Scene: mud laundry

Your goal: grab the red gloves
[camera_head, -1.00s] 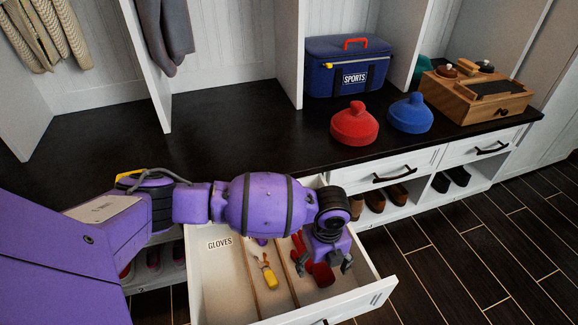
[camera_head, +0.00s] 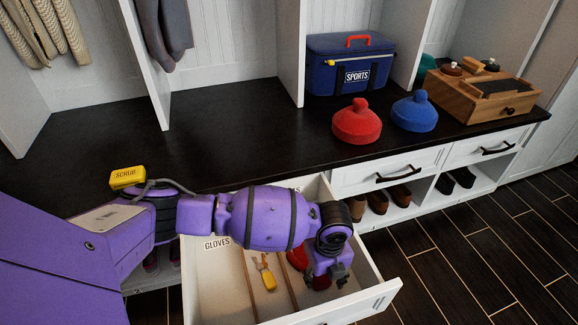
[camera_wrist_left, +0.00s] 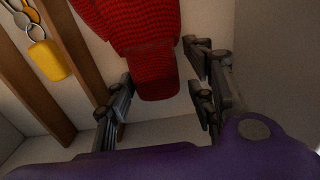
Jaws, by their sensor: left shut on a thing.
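The red gloves (camera_head: 297,256) lie in the right compartment of the open drawer, partly hidden by my left arm and gripper. In the left wrist view, a ribbed red glove (camera_wrist_left: 140,30) runs from the top edge down between the fingers. My left gripper (camera_head: 328,276) reaches down into that compartment and is shut on the red gloves. The wrist view shows its fingers (camera_wrist_left: 160,83) on both sides of the glove's lower end. My right gripper is not in view.
The drawer (camera_head: 345,306) has wooden dividers (camera_head: 286,282) and a yellow-tagged set of keys or tools (camera_head: 269,280) in its middle compartment.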

